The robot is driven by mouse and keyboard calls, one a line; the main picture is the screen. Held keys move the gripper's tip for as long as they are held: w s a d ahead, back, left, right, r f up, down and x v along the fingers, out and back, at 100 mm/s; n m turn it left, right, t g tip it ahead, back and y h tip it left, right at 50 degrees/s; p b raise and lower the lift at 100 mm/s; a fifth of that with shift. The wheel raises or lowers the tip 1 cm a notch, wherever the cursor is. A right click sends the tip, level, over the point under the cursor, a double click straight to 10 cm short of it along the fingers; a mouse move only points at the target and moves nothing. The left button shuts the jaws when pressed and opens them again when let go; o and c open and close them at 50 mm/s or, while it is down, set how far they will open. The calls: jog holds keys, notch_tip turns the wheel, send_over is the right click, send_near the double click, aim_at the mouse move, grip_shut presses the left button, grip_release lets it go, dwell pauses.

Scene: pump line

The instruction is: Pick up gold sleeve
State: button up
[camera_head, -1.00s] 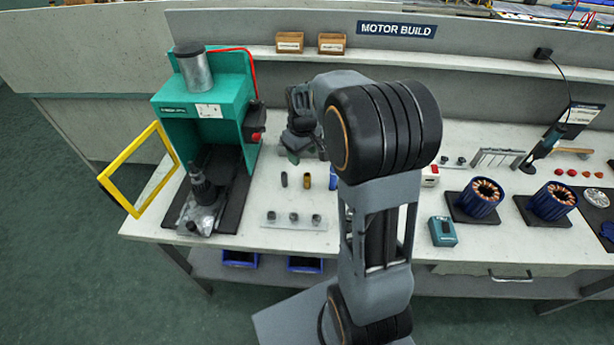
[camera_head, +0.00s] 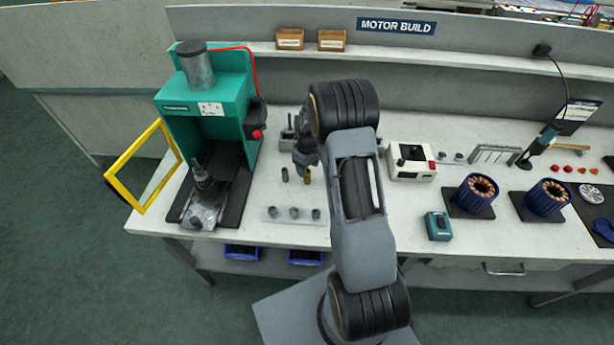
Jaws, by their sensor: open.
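The gold sleeve (camera_head: 308,178) stands upright on the bench, and its upper part is covered by my gripper. My gripper (camera_head: 306,164) points down over the gold sleeve with its jaws open. I cannot tell whether the fingers are around the sleeve or just above it. A dark grey sleeve (camera_head: 285,174) stands just to the left.
A grey plate (camera_head: 281,217) with three dark pegs lies in front of the sleeves. A green press (camera_head: 207,107) with a yellow guard frame (camera_head: 145,203) stands at the left. A white and black box (camera_head: 411,161) stands right of my arm.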

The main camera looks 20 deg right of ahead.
jog(key=shift+a+f+p, duration=0.1)
jog(key=shift+f+p, duration=0.75)
jog(key=shift+f, duration=1.8)
jog(key=shift+s, duration=0.1)
jog(key=c, duration=0.8)
jog(key=shift+r, duration=0.1)
jog(key=shift+r+b, duration=0.35)
jog(key=shift+r, duration=0.05)
jog(key=r, duration=0.2)
jog(key=b, duration=0.1)
jog(key=shift+a+r, duration=0.25)
jog(key=shift+r, duration=0.15)
jog(key=s+a+r+b, duration=0.1)
jog(key=s+a+r, duration=0.1)
jog(key=a+r, duration=0.1)
jog(key=s+a+r+b, duration=0.1)
jog(key=s+a+r, duration=0.1)
jog(key=a+r, duration=0.1)
jog(key=s+a+r+b, duration=0.1)
jog(key=s+a+r, duration=0.2)
jog(key=a, duration=0.2)
jog(key=shift+a+r, duration=0.15)
jog(key=shift+a, duration=0.15)
